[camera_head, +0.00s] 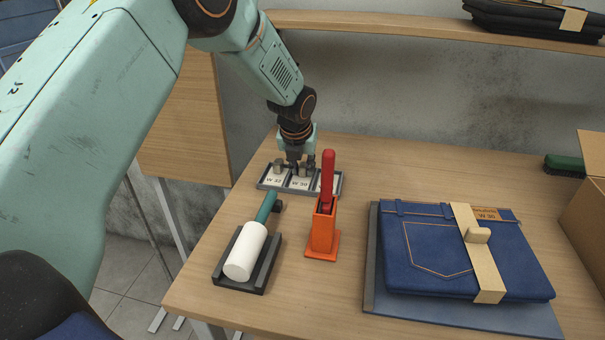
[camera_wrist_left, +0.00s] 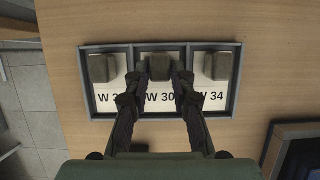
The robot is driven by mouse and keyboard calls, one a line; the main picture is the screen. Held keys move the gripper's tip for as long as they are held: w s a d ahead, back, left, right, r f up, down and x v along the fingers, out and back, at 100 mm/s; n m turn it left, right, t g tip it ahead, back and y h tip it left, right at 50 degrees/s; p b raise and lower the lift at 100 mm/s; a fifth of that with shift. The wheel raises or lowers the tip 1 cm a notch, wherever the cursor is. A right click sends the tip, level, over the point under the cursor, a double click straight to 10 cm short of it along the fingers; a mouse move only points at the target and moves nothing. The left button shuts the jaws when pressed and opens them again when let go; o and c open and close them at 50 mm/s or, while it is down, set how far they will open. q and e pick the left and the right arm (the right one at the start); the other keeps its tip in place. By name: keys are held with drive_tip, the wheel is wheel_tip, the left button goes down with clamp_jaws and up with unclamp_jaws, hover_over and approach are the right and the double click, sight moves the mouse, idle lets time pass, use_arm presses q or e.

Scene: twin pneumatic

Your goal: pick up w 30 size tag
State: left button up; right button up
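The W 30 size tag (camera_head: 300,183) is a white card with a grey knob, in the middle compartment of a grey three-part tray (camera_head: 262,187). In the left wrist view the W 30 tag (camera_wrist_left: 160,97) lies between my fingers, with its knob just ahead of the fingertips. My left gripper (camera_head: 301,164) points down over the tray; in the left wrist view its fingers (camera_wrist_left: 159,82) are spread, with a gap on each side of the knob. The W 32 tag (camera_head: 275,179) is to the left and the W 34 tag (camera_wrist_left: 210,98) to the right. My right gripper is out of view.
A red-handled tool stands in an orange holder (camera_head: 322,235) close to the tray. A white roller (camera_head: 245,252) lies in a dark cradle in front. Folded jeans (camera_head: 430,255) with a paper band rest on a blue-grey board. A green brush (camera_head: 564,166) and cardboard box (camera_head: 590,215) are at right.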

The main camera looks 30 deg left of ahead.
use_arm(q)
clamp_jaws()
